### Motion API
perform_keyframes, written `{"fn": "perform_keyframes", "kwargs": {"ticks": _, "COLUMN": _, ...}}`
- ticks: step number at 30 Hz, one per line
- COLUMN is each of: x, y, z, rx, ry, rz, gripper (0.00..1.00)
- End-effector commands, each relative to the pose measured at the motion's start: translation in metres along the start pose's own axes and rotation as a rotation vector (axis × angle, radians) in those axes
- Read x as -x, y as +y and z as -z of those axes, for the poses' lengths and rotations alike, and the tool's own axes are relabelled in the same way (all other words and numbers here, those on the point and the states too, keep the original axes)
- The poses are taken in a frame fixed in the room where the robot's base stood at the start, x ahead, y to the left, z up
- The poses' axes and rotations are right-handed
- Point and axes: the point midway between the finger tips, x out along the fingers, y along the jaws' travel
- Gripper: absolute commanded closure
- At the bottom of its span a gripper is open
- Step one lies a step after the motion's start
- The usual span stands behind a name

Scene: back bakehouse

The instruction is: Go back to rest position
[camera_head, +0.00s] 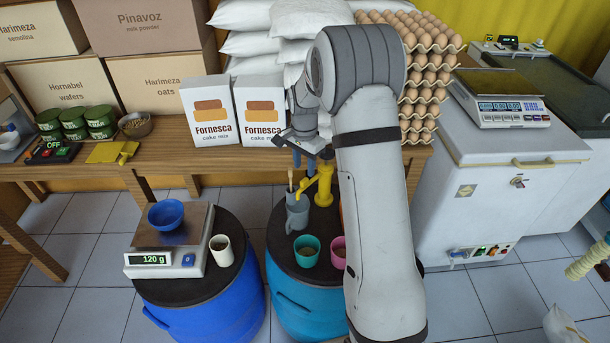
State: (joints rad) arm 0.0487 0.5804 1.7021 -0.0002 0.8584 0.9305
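My grey-white arm rises from the bottom right of centre and bends over at the top. My gripper (304,162) hangs from its far end, pointing down, partly hidden behind the arm. It is in front of the bench edge, above the teal barrel (283,245) and close to the yellow hand pump (324,186). Its small fingertips do not show clearly whether they are open or shut. I cannot make out anything held.
On the teal barrel stand a grey jug (297,213), a teal cup (307,250) and a pink cup (338,252). The blue barrel (213,305) carries a scale (185,262) with a blue bowl (166,214), and a cream cup (221,250). Cake mix boxes (208,108) and stacked egg trays (424,72) flank my arm.

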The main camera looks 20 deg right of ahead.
Motion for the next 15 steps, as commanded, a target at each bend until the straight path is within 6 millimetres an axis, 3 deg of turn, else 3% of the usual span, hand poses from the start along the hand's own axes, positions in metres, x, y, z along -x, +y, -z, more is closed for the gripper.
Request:
{"fn": "perform_keyframes", "kwargs": {"ticks": 6, "x": 0.019, "y": 0.001, "z": -0.001, "rx": 0.0, "ry": 0.0, "rz": 0.0, "gripper": 0.64}}
{"fn": "perform_keyframes", "kwargs": {"ticks": 15, "x": 0.021, "y": 0.001, "z": -0.001, "rx": 0.0, "ry": -0.001, "rz": -0.001, "gripper": 0.64}}
